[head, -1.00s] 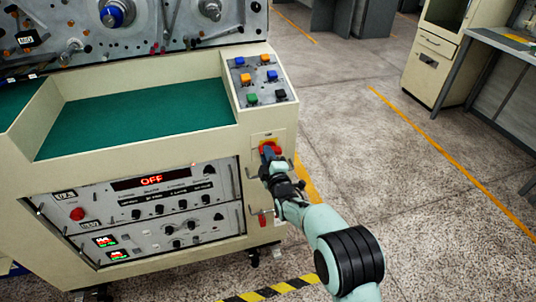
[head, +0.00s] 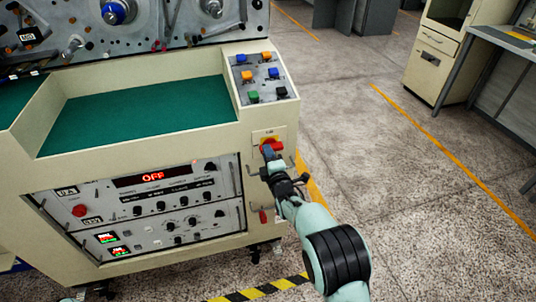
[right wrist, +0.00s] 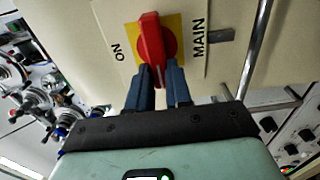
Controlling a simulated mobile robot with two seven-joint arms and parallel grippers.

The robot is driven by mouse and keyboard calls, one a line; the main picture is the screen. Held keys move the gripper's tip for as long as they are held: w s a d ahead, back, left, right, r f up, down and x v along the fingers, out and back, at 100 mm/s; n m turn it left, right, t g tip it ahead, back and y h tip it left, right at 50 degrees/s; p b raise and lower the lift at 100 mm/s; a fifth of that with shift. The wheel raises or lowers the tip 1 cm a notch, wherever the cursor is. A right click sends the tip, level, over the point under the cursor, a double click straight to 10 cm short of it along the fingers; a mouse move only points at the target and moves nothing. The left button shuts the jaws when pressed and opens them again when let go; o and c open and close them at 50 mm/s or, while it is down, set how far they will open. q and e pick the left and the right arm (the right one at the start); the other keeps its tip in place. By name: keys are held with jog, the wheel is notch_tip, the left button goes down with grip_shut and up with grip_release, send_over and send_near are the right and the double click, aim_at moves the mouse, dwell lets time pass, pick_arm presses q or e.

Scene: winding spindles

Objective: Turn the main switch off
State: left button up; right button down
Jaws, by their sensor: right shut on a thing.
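The main switch is a red rotary handle (head: 272,145) on a yellow plate (head: 264,134), on the right end of the machine's front panel. In the right wrist view the red handle (right wrist: 151,38) points down the picture, with "ON" to its left and "MAIN" to its right. My right gripper (head: 268,153) is at the switch, its two blue fingers (right wrist: 161,80) on either side of the handle's lower end and shut on it. The fingers hide part of the handle's end.
The machine's display (head: 152,177) reads "OFF" in red. A panel of coloured buttons (head: 262,77) sits above the switch, and a metal bar handle (head: 235,180) stands out left of it. The floor to the right is clear up to a cabinet (head: 437,65) and a bench.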

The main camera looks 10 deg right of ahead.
jog(key=c, duration=1)
grip_release()
jog(key=shift+c, duration=0.2)
pick_arm(q)
jog(key=s+r+p, duration=0.1)
jog(key=s+d+r+g+p, duration=0.1)
jog(key=shift+s+d+r, duration=0.15)
jog(key=shift+s+d, duration=0.05)
jog(key=shift+s, duration=0.2)
pick_arm(e)
jog(key=s, duration=1.3)
jog(key=shift+s+d, duration=0.2)
jog(key=shift+d, duration=0.05)
jog(key=shift+f, duration=0.1)
